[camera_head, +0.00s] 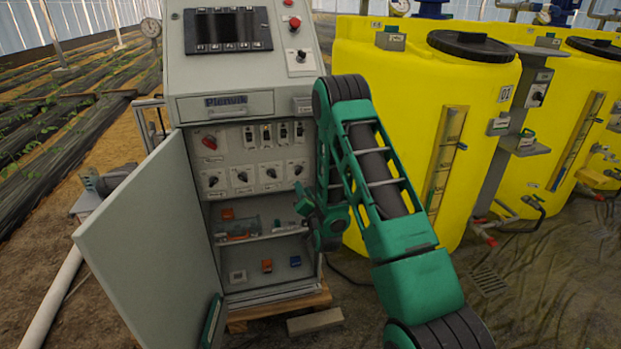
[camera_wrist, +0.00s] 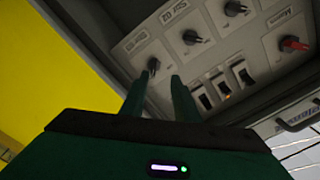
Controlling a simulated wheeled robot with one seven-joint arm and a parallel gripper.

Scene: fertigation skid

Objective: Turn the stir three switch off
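The stir three switch appears to be the dark rotary knob (camera_wrist: 153,66) at the near end of the row in the wrist view. Its own label is not readable there, but the knob beside it (camera_wrist: 192,37) has a label reading Stir 02. In the head view it appears as the rightmost knob (camera_head: 298,168) of the row inside the open cabinet. My gripper (camera_wrist: 157,80) is open, its two green fingers apart and pointing at this knob, with nothing held. The knob shows just beyond the gap. I cannot tell contact or the knob's exact setting. My gripper also shows in the head view (camera_head: 308,203).
Toggle breakers (camera_wrist: 223,87) sit near the knob, and a red main switch (camera_wrist: 295,44) lies farther along. The cabinet door (camera_head: 150,250) stands open on the left. Shelves (camera_head: 265,238) with small items are below. A yellow tank (camera_head: 390,60) stands close on the right.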

